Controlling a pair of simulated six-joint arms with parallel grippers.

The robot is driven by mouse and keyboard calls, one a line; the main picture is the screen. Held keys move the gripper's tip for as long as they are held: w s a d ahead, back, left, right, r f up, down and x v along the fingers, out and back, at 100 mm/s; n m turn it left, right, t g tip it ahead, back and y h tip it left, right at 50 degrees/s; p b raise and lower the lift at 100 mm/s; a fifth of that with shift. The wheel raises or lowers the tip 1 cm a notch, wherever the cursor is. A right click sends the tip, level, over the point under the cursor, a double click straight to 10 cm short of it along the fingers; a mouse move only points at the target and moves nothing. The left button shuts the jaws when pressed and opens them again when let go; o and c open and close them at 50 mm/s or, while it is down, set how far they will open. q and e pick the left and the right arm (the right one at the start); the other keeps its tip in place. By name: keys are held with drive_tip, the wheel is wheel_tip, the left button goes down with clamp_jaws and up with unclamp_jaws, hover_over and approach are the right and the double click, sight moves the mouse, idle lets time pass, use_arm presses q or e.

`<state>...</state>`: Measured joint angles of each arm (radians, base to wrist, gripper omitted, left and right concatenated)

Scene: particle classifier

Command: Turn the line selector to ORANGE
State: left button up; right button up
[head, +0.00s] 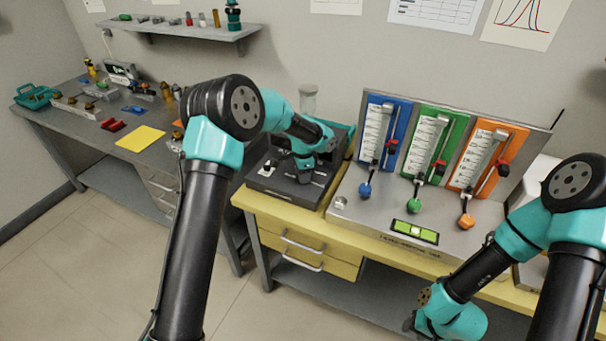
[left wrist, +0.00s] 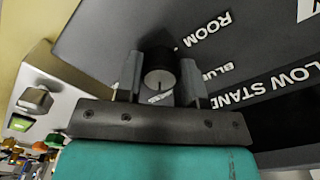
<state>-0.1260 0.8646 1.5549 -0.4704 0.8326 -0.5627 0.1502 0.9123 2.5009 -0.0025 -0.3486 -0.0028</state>
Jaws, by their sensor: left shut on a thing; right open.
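The line selector is a dark round knob with a pale grey end face (left wrist: 159,79), seen in the left wrist view on a black panel. My left gripper (left wrist: 160,88) is shut on it, one finger on each side. White lettering beside it reads ROOM and part of BLUE; an ORANGE label is not readable. In the head view my left gripper (head: 304,172) is over the black unit (head: 268,181), and my arm hides the knob there. My right gripper (head: 410,324) is low at the bottom right, away from the selector, with its fingers barely visible.
Right of the black unit stands a metal panel with blue (head: 398,130), green (head: 452,140) and orange (head: 497,150) gauges, each above a matching knob. A cluttered grey bench (head: 85,120) is at the left.

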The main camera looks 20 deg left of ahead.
use_arm(q)
drive_tip(key=m, duration=0.5)
drive_tip(key=shift+m, duration=2.5)
drive_tip(key=o, duration=0.9)
drive_tip(key=shift+r, duration=0.1)
wheel_tip(320, 180, up, 17)
drive_tip(key=shift+r, duration=0.15)
